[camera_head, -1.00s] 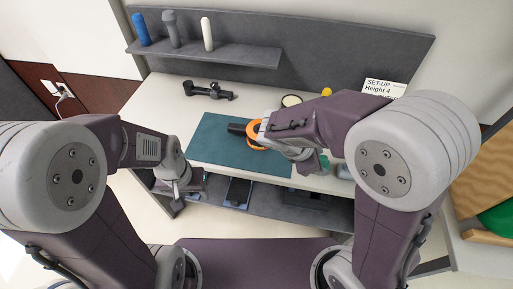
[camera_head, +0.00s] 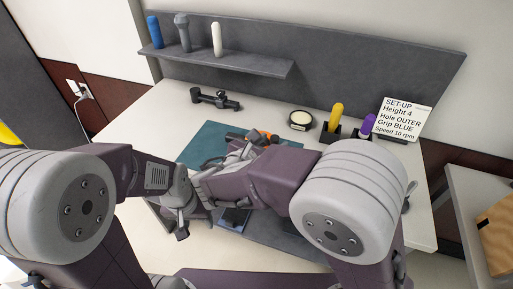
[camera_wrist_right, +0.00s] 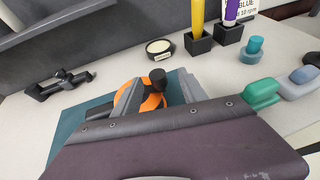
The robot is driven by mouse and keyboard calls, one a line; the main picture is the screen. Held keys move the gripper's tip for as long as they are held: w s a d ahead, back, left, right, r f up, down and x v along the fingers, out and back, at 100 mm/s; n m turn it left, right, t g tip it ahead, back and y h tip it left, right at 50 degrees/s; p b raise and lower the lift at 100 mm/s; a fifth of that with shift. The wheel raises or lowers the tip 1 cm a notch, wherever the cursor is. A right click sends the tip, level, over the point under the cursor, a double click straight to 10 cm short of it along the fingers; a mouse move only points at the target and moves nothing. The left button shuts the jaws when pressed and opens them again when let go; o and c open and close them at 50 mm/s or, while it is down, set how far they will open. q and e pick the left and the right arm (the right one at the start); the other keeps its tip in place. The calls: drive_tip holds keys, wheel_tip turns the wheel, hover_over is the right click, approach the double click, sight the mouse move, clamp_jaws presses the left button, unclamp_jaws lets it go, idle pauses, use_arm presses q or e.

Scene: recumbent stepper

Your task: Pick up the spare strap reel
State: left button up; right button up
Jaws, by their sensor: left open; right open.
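A round orange item with a black knob (camera_wrist_right: 158,80) lies on the teal mat (camera_wrist_right: 70,130). Its orange part (camera_head: 265,134) shows only partly past my arm in the head view. A low round black item with a cream top and label (camera_head: 300,120) stands behind the mat; it also shows in the right wrist view (camera_wrist_right: 160,48). I cannot tell from its label which of the two is the strap reel. My right gripper (camera_wrist_right: 160,103) is open, its fingers on either side of the orange item. My left gripper (camera_head: 182,222) is open and empty near the table's front edge.
A black bracket-like tool (camera_head: 214,98) lies at the back left. Yellow (camera_head: 336,116) and purple (camera_head: 367,125) grips stand in black holders by a set-up card (camera_head: 404,118). Green and grey handles (camera_wrist_right: 262,92) lie right of my right gripper. A shelf (camera_head: 225,62) hangs above.

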drive_tip(key=b+x, duration=0.1)
drive_tip(key=x, duration=0.5)
drive_tip(key=shift+w+r, duration=0.1)
drive_tip(key=shift+w, duration=0.15)
drive_tip(key=shift+s+a, duration=0.1)
clamp_jaws()
drive_tip(key=shift+r, duration=0.1)
idle(0.9)
